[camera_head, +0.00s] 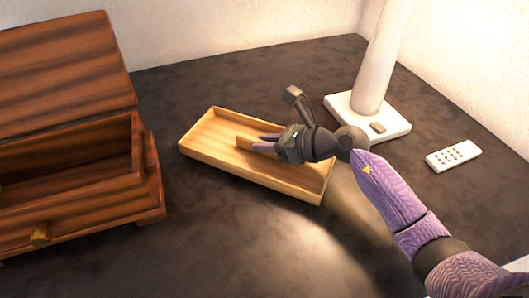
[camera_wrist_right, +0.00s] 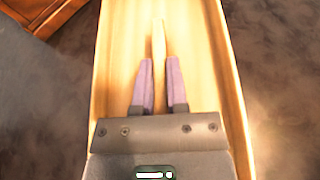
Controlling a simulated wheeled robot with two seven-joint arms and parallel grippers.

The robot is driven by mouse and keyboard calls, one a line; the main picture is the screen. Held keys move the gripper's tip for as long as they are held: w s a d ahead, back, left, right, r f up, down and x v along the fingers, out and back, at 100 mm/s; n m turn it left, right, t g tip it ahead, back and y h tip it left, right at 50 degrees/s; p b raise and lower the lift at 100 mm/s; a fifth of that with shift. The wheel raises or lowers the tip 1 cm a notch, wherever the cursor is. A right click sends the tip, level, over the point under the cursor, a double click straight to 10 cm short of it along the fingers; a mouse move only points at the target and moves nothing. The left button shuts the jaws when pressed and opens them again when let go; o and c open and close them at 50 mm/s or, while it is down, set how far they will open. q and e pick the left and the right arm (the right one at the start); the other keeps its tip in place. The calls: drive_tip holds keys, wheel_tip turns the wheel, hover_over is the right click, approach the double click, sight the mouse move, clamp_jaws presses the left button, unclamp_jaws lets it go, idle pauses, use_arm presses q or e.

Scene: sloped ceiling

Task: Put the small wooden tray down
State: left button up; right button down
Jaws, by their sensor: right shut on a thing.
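The small wooden tray (camera_head: 211,136) is a light, long, shallow tray with a low divider (camera_head: 247,142) along its middle. It shows over the dark tabletop, seemingly level; I cannot tell whether it touches the surface. My right gripper (camera_head: 263,143) reaches in from the right and is shut on the divider. In the right wrist view the tray (camera_wrist_right: 205,60) runs away from me, and the purple fingers (camera_wrist_right: 160,75) stand on both sides of the divider (camera_wrist_right: 159,38). My left gripper is not in view.
A white lamp base (camera_head: 395,122) and a white remote (camera_head: 453,155) lie to the right. The dark tabletop (camera_head: 215,235) is clear in front of the tray.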

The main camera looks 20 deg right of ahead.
drive_tip(key=shift+f, duration=0.75)
drive_tip(key=shift+r, duration=0.15)
drive_tip(key=c, duration=0.6)
unclamp_jaws()
drive_tip(key=shift+c, duration=0.2)
drive_tip(key=shift+r, duration=0.1)
wheel_tip(320, 180, up, 4)
drive_tip(key=p, duration=0.3)
hover_over(317, 172)
drive_tip(key=shift+a+r, duration=0.15)
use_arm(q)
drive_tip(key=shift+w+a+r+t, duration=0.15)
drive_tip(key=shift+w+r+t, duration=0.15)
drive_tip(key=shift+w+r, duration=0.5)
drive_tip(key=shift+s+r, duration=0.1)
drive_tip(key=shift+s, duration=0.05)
